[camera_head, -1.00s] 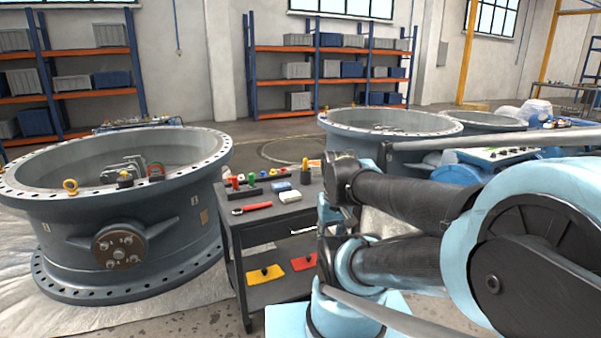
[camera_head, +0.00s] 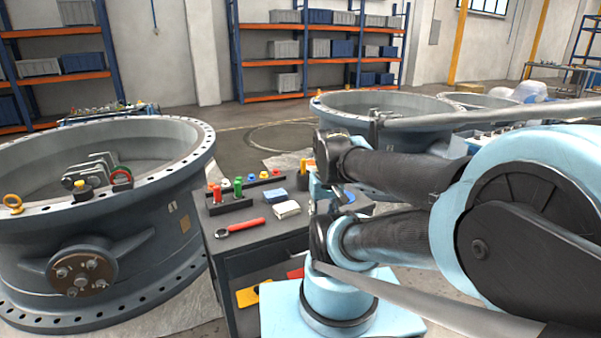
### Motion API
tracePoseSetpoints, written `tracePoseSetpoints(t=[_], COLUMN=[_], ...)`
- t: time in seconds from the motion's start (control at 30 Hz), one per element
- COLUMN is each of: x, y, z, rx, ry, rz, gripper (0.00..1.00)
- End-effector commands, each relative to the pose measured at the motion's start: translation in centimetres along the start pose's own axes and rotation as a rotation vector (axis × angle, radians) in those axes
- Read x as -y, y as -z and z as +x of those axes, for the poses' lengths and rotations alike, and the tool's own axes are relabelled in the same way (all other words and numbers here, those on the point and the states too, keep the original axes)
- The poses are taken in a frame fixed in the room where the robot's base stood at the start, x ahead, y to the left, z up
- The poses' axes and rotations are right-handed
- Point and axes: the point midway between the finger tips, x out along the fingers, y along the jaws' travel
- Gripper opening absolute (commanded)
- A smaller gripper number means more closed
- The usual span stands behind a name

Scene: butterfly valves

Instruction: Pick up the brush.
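I cannot make out a brush for certain. The dark tool cart (camera_head: 262,239) stands in front of me, left of my arm. On its top, a small yellow-orange upright item (camera_head: 304,168) at the back right is partly hidden by my arm; I cannot tell if it is the brush. A red-handled tool (camera_head: 240,227) lies near the front left. A blue block (camera_head: 275,196) and a white block (camera_head: 287,209) lie near the middle. My folded arm covers the cart's right side. I cannot make out my gripper's fingers.
A large grey valve body (camera_head: 150,235) stands close to the cart's left; another (camera_head: 420,108) stands behind my arm. Small coloured bottles stand in a dark rack (camera_head: 229,206) on the cart. A yellow item (camera_head: 246,296) lies on the lower shelf. Storage shelves (camera_head: 283,62) line the back wall.

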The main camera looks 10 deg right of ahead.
Motion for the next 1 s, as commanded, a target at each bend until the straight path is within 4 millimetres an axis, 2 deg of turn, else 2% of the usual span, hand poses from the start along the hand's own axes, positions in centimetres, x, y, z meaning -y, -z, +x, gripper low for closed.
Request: tracePoseSetpoints(t=[0.3,0.33,0.37,0.4,0.5,0.67,1.0], x=[0.0,0.0,0.0,0.0,0.0,-0.2,-0.4], y=[0.0,0.0,0.0,-0.6,0.0,3.0,12.4], z=[0.0,0.0,0.0,-0.6,-1.4,-4.0,-9.7], rx=[0.0,0.0,0.0,-0.009,-0.007,0.01,0.059], ry=[0.0,0.0,0.0,0.0,0.0,0.0,-0.02], rz=[0.0,0.0,0.001,0.006,0.046,0.207,0.704], gripper=[0.33,0.4,0.41,0.41,0.41,0.41,0.41])
